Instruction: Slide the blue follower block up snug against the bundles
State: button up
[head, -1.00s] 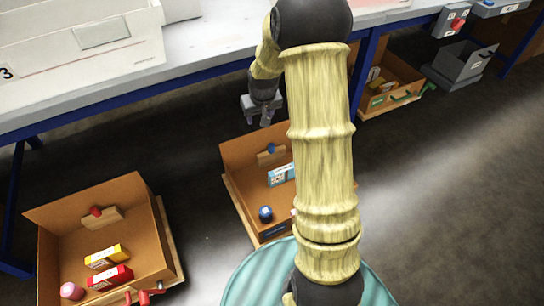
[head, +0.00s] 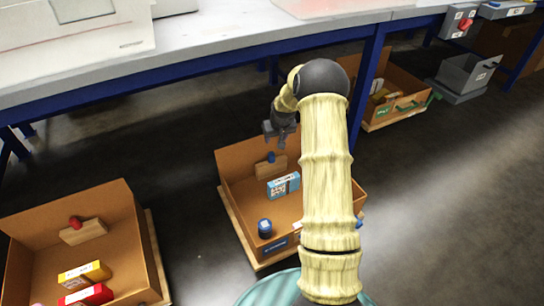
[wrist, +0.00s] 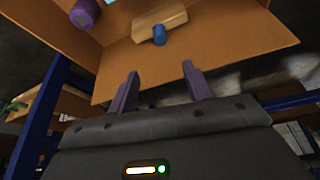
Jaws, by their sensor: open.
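The follower block, a wooden block with a blue knob, stands in the middle cardboard box, near its back wall in the head view (head: 264,170). It also shows in the wrist view (wrist: 150,22). A blue and white bundle (head: 280,188) stands in front of it, with a small gap visible between them. A dark blue round item (head: 265,229) sits nearer the box's front. My gripper (head: 281,134) is above and behind the box's back wall. In the wrist view its two fingers (wrist: 160,84) are apart and empty, pointing towards the knob. My arm hides the box's right side.
A left box (head: 125,215) holds a red-knobbed block and yellow and red bundles. Another box (head: 405,72) stands back right. Blue bench legs (head: 364,75) stand behind my gripper.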

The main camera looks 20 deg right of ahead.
aim_at(272, 155)
jog(key=b+x, duration=0.9)
jog(key=x, duration=0.8)
jog(key=shift+f+b, duration=0.25)
jog(key=shift+b, duration=0.15)
grip_shut()
